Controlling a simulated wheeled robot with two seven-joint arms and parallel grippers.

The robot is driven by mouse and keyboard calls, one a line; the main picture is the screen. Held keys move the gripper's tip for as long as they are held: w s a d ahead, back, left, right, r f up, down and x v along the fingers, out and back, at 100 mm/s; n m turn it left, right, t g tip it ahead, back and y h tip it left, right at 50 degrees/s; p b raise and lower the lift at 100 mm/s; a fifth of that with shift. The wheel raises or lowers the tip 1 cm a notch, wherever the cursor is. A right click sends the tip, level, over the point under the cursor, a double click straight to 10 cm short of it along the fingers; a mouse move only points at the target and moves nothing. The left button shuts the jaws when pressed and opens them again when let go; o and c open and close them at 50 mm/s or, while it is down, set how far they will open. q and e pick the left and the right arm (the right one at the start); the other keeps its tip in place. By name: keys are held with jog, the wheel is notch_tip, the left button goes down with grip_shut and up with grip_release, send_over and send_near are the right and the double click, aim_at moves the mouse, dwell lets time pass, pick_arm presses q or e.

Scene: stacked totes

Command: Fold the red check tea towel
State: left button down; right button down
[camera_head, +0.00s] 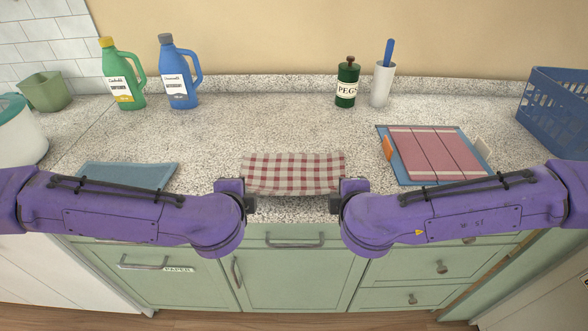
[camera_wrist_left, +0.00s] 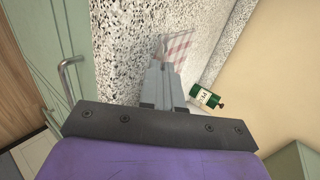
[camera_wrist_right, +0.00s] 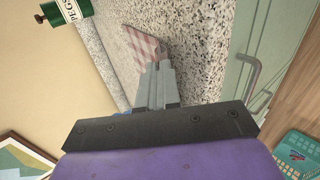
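The red check tea towel (camera_head: 293,172) lies at the front middle of the counter, its near edge raised in a slight sag between my grippers, with shadow below. My left gripper (camera_head: 249,192) is shut at its near left corner. My right gripper (camera_head: 342,192) is shut at its near right corner. In the left wrist view the towel (camera_wrist_left: 180,44) shows just past the closed fingers (camera_wrist_left: 160,72). In the right wrist view the towel (camera_wrist_right: 148,45) also meets the closed fingertips (camera_wrist_right: 157,68). The pinched corners themselves are mostly hidden.
Bottles (camera_head: 180,85), a peg jar (camera_head: 347,85) and a white holder (camera_head: 381,84) stand at the back. The counter behind the towel is clear.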

pick_arm(q)
jog(key=shift+w, duration=0.2)
pick_arm(e)
jog(key=shift+w, duration=0.15)
pick_arm(q)
jog(key=c, duration=1)
grip_release()
pick_arm(e)
jog(key=c, duration=1)
grip_release()
pick_arm(q)
jog(key=shift+s, duration=0.1)
